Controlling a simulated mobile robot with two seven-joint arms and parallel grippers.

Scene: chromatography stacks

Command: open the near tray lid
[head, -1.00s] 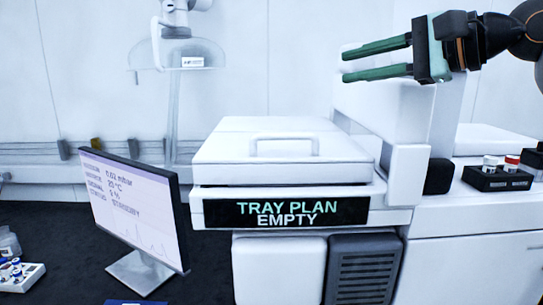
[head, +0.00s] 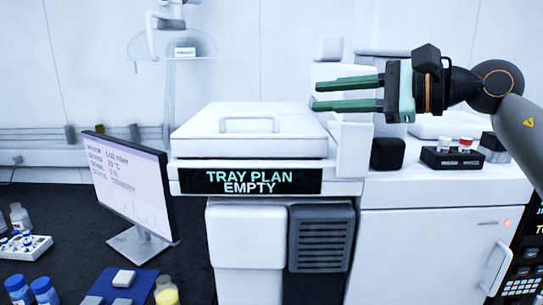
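The near tray lid (head: 250,143) is a white, flat lid, closed on top of the white instrument. Its raised bar handle (head: 251,120) runs across the top. Below it, the instrument's front panel (head: 250,181) reads "TRAY PLAN EMPTY". My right gripper (head: 314,96) comes in from the right with its two green fingers pointing left. The fingers are apart with nothing between them. In the picture, the fingertips are above and to the right of the handle, not touching it. My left gripper is not in view.
A monitor (head: 127,180) stands left of the instrument. A black rack (head: 452,159) with capped vials sits on the right counter, beside a black block (head: 388,154). A blue mat (head: 110,287) and bottles (head: 44,290) lie lower left. A white upright housing (head: 353,148) stands right of the lid.

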